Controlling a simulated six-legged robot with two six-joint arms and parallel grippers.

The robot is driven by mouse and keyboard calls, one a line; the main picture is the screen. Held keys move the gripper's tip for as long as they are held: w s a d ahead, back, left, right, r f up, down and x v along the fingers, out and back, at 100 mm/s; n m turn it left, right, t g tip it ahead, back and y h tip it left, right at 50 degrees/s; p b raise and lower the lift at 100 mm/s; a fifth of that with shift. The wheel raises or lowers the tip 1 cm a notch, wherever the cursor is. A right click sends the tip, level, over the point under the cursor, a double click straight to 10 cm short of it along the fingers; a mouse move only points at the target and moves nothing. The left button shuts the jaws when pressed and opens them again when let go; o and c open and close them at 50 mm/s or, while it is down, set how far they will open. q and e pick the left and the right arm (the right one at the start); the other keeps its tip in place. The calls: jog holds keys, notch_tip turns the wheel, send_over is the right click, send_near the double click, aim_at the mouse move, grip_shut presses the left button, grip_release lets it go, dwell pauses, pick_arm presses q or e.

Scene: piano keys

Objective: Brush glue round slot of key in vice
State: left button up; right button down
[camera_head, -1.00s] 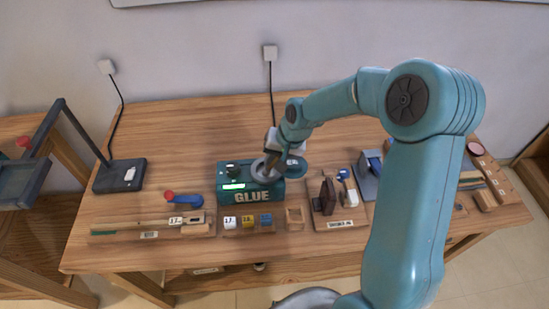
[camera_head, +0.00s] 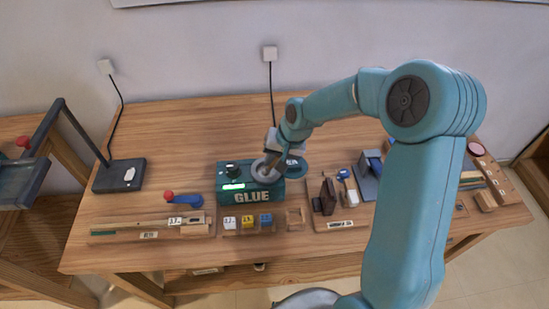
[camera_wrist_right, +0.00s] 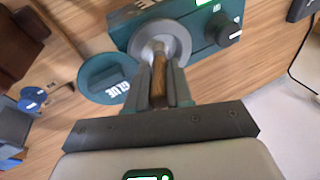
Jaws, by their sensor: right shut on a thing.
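My right gripper (camera_wrist_right: 160,95) is shut on the brown wooden handle of a brush (camera_wrist_right: 158,78). The brush points down into the round grey opening (camera_wrist_right: 178,38) of the teal glue box (camera_head: 235,198); its bristles are hidden. In the head view my right gripper (camera_head: 270,160) is right over this opening. The round teal lid marked GLUE (camera_wrist_right: 92,80) lies on the table beside the box. A long pale piece marked 17 (camera_head: 174,221), perhaps the key, lies on a board at the left. I cannot make out its slot or a vice for certain. My left gripper is out of view.
A blue lever with a red knob (camera_head: 182,199) stands behind the left board. Small numbered blocks (camera_head: 247,221) sit in front of the glue box. A dark brown block (camera_head: 328,196) and a blue-grey device (camera_head: 366,180) stand to the right. The table's back is mostly clear (camera_head: 190,130).

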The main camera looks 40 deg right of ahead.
jog(key=shift+r+p, duration=1.9)
jog(key=shift+r, duration=0.95)
jog(key=shift+r+p, duration=0.4)
jog(key=shift+r, duration=0.3)
jog(key=shift+f, duration=0.1)
